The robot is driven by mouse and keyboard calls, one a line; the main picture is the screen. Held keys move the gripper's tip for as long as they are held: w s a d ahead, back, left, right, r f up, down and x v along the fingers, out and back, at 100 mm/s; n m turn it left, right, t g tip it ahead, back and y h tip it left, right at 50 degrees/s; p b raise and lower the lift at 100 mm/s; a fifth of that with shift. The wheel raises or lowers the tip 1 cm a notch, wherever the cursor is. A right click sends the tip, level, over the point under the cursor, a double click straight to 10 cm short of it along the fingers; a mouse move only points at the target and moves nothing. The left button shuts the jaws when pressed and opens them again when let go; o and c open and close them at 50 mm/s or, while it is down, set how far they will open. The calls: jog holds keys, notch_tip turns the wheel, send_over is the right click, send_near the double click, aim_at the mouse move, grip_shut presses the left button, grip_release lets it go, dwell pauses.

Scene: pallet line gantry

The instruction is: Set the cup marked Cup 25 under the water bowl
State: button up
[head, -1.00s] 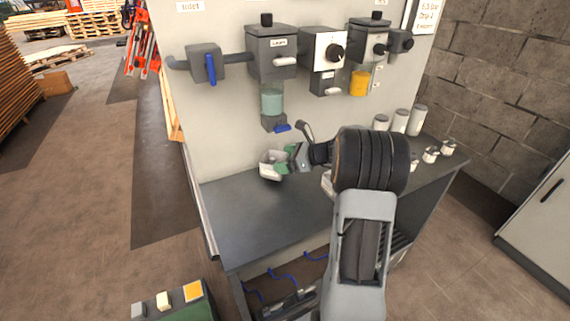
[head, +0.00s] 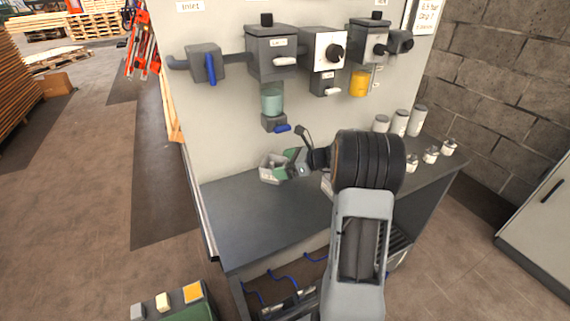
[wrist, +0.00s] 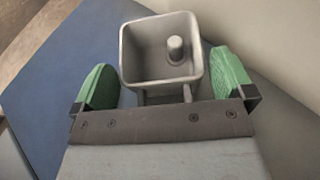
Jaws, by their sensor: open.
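The water bowl (head: 271,100) is the clear, teal-tinted bowl under the left filter unit, with a blue-levered drain below it. A pale grey, square open cup (head: 268,172) is at the back of the bench, below that drain. The wrist view shows the cup (wrist: 130,50) from above, with a round post inside and its handle toward my gripper. My gripper (head: 286,165) has green fingers, spread apart on either side of the cup and handle in the wrist view (wrist: 165,78). Any marking on the cup is not readable.
The dark bench top (head: 245,220) is clear in front and at left. Several small cups (head: 430,155) and white canisters (head: 400,122) stand at the right. An amber bowl (head: 359,84) hangs under the right unit. The wall panel (head: 215,130) is close behind the cup.

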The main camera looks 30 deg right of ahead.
jog(key=v, duration=1.1)
jog(key=s+a+n+g+h, duration=0.2)
jog(key=s+a+n, duration=0.2)
jog(key=a+n, duration=0.2)
jog(key=s+a+n+g+h, duration=0.2)
jog(key=s+a+n+g, duration=0.1)
jog(key=s+a+n, duration=0.2)
jog(key=s+a+f+n+g+h, duration=0.1)
jog(key=s+a+n, duration=0.3)
jog(key=a+n, duration=0.4)
jog(key=shift+s+a+f+n+g+h+p, duration=0.15)
jog(key=shift+a+g+h+p, duration=0.1)
jog(key=shift+g+h, duration=0.15)
jog(key=shift+s+a+r+n+g+h+p, duration=0.1)
jog(key=shift+s+a+n+g+h, duration=0.1)
jog(key=shift+g+h, duration=0.15)
jog(key=s+n+h, duration=0.1)
jog(key=n, duration=0.1)
jog(key=s+n+h, duration=0.1)
jog(key=n, duration=0.2)
jog(key=s+a+n+t+h, duration=0.1)
jog(key=s+n, duration=0.1)
jog(key=shift+f, duration=0.35)
